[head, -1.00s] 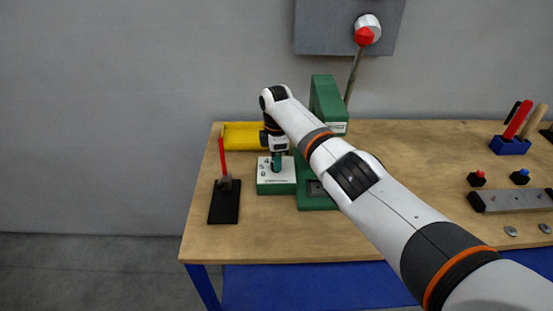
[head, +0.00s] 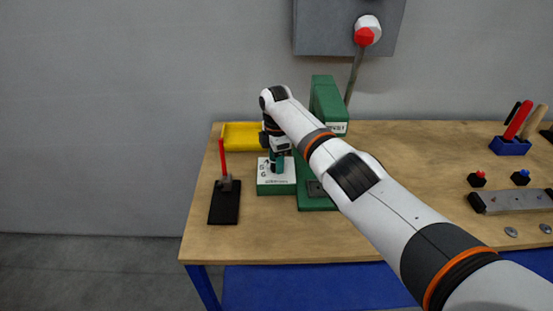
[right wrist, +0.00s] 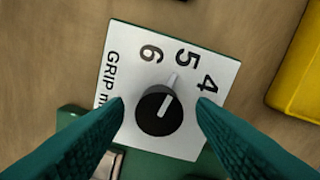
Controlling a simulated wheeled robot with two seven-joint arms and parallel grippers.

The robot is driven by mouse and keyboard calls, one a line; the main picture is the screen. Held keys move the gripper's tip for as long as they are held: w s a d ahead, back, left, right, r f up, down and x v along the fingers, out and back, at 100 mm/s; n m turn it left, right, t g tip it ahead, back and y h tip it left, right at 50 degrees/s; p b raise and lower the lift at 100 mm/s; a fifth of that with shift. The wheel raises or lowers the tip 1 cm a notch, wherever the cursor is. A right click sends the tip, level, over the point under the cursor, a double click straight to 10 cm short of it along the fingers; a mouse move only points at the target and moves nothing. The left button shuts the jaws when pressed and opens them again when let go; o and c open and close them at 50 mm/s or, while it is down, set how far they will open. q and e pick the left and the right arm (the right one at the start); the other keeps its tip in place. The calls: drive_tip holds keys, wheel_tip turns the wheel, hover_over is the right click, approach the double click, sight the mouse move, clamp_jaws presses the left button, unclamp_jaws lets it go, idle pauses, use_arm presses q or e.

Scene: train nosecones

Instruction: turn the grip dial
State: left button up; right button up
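The grip dial (right wrist: 158,112) is a round black knob with a white line, in the right wrist view. Its line points up and slightly right, roughly toward the printed 5. It sits on a green box with a white top panel (right wrist: 130,60), which also shows in the head view (head: 286,183). My right gripper (right wrist: 160,100) is open, its teal fingers on either side of the dial with gaps showing. In the head view the right gripper (head: 277,162) points down over the box and hides the dial. My left gripper is not in view.
A yellow bin (head: 238,136) stands behind the box. A black base with a red lever (head: 222,158) is at its left. A green machine (head: 327,105) stands close at its right. The table's middle right is mostly clear.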

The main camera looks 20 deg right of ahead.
wheel_tip(320, 180, up, 12)
drive_tip(key=b, duration=0.2)
idle(0.5)
